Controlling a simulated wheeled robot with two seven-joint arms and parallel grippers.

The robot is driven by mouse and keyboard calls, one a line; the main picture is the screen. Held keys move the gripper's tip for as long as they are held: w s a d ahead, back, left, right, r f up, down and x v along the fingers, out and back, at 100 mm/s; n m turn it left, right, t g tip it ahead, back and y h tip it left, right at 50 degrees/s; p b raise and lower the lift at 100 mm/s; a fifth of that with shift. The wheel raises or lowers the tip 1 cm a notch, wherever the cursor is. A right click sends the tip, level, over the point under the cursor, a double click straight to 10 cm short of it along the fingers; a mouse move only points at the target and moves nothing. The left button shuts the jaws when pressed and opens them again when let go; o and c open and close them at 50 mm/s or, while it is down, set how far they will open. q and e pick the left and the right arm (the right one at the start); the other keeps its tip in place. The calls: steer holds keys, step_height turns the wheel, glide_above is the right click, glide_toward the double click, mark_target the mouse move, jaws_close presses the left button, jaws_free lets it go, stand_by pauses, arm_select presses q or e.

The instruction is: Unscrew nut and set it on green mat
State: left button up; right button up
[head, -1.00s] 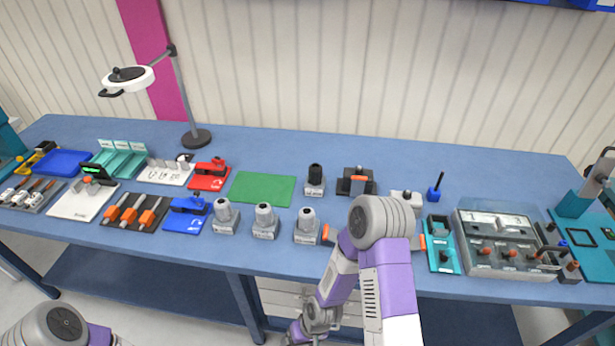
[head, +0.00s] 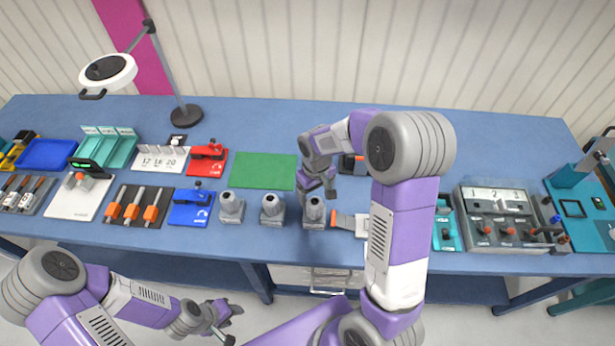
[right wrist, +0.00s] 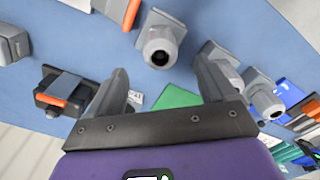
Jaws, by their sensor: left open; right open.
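Three grey fittings with round grey nuts stand in a row near the table's front: a left one (head: 231,208), a middle one (head: 271,211) and a right one (head: 314,215). The green mat (head: 262,170) lies flat and bare behind them. My right gripper (head: 317,190) is open and empty, just above and behind the right fitting. In the right wrist view, the nearest fitting (right wrist: 162,47) shows its nut's dark opening, beyond the open fingers (right wrist: 162,85), apart from them. My left gripper (head: 222,322) is open and empty, low in front of the table.
A block with an orange part (head: 352,165) stands right of my right gripper, partly hidden. Red (head: 207,158) and blue (head: 190,208) fixtures stand to the left. A grey numbered panel (head: 495,220) is at the right. The table behind the mat is clear.

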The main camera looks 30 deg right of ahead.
mark_target(315, 201)
steer(key=shift+w+f, duration=0.4)
steer(key=shift+f, duration=0.2)
steer(key=f, duration=0.3)
steer(key=s+f, duration=0.1)
steer(key=f, duration=0.1)
steer(key=shift+f, duration=0.3)
steer(key=shift+w+f, duration=0.15)
steer(key=shift+f, duration=0.2)
arm_select(q)
steer(key=shift+r, duration=0.1)
arm_select(e)
steer(key=shift+c, duration=0.3)
